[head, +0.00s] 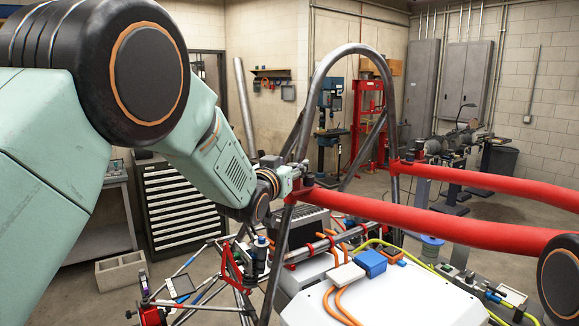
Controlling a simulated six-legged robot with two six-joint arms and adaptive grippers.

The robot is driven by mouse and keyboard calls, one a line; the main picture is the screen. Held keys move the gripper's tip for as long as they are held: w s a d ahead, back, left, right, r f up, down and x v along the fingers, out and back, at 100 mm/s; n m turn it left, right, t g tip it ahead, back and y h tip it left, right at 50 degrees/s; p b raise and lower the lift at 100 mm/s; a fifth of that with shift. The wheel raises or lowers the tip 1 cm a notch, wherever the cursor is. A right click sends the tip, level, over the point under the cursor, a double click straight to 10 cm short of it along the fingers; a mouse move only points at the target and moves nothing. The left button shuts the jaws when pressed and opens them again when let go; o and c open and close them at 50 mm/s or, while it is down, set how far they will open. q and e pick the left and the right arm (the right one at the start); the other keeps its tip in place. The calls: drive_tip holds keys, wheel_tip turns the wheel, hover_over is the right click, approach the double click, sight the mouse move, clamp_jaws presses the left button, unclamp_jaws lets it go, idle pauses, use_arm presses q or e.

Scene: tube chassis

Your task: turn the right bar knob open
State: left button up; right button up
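Two red bars run in from the right to a dark tube hoop (317,75). The nearer red bar (430,222) ends in a red bracket (297,192) on the hoop's near leg. The farther red bar (480,181) ends in a red bracket (394,167) on the other leg. My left gripper (297,174) is at the near leg, right by the nearer bar's bracket. Its fingers are small and overlap the tube, so their opening and any contact are unclear. I cannot make out the right bar knob for certain; a knob there may be hidden by the gripper. My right gripper is out of view.
Below the bars are a white panel (390,300), a blue box (370,263) and orange and yellow cables. A drawer cabinet (180,210) and a concrete block (121,270) stand at the left. A blue drill press (331,120) and red press frame (371,110) stand behind.

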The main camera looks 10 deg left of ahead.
use_arm(q)
drive_tip(key=shift+w+d, duration=0.1)
drive_tip(key=shift+w, duration=0.05)
drive_tip(key=shift+c, duration=0.8)
drive_tip(key=shift+d, duration=0.5)
drive_tip(key=c, duration=0.3)
drive_tip(key=shift+c, duration=0.7)
drive_tip(key=shift+a, duration=0.35)
drive_tip(key=c, duration=0.3)
drive_tip(key=shift+d, duration=0.2)
clamp_jaws()
drive_tip(key=shift+a, duration=0.1)
